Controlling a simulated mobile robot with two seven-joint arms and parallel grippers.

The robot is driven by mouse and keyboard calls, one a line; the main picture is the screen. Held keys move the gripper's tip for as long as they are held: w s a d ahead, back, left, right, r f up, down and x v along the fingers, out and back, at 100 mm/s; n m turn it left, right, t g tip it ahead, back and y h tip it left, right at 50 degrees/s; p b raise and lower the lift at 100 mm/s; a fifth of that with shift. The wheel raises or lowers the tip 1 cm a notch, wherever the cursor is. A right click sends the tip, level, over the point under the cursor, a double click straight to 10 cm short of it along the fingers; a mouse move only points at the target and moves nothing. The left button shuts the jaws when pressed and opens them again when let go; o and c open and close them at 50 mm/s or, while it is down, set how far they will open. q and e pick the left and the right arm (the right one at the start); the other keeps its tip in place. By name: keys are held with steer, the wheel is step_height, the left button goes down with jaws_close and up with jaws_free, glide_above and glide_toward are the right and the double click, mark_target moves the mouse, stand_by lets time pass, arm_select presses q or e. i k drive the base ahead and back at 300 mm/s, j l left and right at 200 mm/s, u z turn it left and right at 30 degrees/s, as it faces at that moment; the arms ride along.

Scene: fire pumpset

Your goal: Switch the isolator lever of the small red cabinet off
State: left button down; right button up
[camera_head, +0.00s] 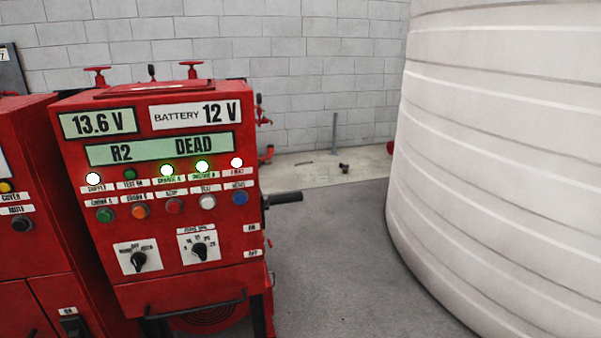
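The small red cabinet (121,213) stands at left centre, with displays reading 13.6 V, BATTERY 12 V and R2 DEAD. Its front carries a row of lamps, a row of coloured buttons and two black rotary knobs. The isolator lever (285,198) is a dark handle on the cabinet's right side, sticking out roughly level to the right. Two small labels sit near it on the front's right edge, too small to read surely. Neither of my grippers is in view.
Another red cabinet (30,240) stands close on the left. A large white ribbed tank (500,150) fills the right. Grey floor (335,270) lies open between the cabinet and the tank. A block wall (320,80) is behind, with a thin post (334,133) before it.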

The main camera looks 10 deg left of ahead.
mark_target(282, 198)
steer(key=i+l+u, duration=0.1)
steer(key=l, duration=0.25)
steer(key=i+l, duration=0.2)
steer(key=l, duration=0.15)
steer(key=i+l+u, duration=0.15)
steer(key=l, duration=0.15)
steer(key=i+l+u, duration=0.1)
steer(key=l, duration=0.25)
